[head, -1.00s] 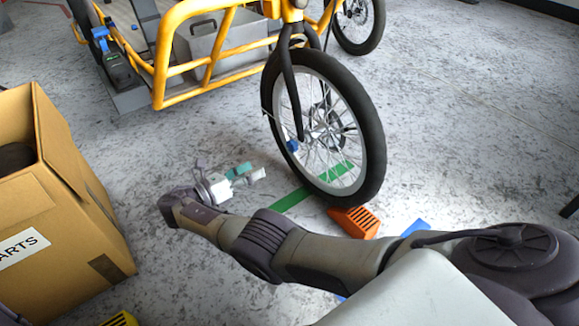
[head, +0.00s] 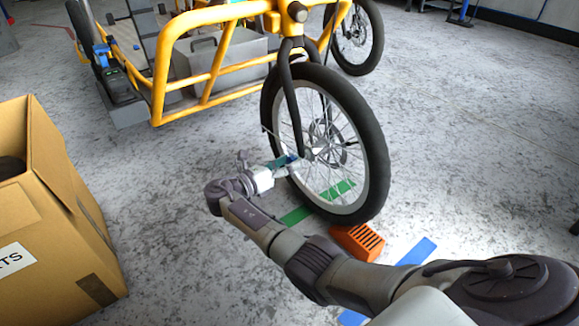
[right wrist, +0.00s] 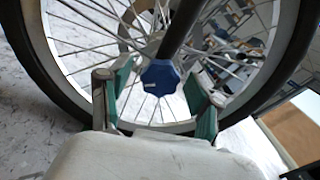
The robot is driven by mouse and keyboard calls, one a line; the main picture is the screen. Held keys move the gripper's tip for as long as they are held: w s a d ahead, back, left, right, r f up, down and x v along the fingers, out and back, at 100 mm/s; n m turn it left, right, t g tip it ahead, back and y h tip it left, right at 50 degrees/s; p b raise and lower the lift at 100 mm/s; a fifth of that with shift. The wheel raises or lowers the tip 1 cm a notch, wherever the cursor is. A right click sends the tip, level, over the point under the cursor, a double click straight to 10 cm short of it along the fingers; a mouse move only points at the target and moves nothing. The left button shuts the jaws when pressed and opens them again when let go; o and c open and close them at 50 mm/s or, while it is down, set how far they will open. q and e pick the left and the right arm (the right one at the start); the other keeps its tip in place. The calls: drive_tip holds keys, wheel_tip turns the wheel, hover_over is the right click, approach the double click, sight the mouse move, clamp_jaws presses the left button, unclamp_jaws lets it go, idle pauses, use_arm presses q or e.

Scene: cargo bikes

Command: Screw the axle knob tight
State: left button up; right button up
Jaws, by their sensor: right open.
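The blue axle knob (right wrist: 160,76) sits at the hub of the front wheel, at the lower end of the dark fork. In the right wrist view it lies between and just beyond the two green-padded fingers of my right gripper (right wrist: 158,92). The fingers are apart and do not touch the knob. In the head view my right gripper (head: 284,166) is beside the front wheel (head: 372,150) at the fork end, and it mostly hides the knob. My left gripper is not in view.
The yellow cargo bike frame (head: 160,75) stands behind. An orange wheel chock (head: 356,241) sits at the tyre's foot, with green and blue floor strips near it. A cardboard box (head: 75,215) stands at the left. The floor between box and wheel is clear.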

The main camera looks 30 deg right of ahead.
drive_tip(key=shift+d, duration=0.25)
drive_tip(key=c, duration=1.2)
drive_tip(key=shift+o, duration=0.2)
drive_tip(key=shift+r, duration=0.1)
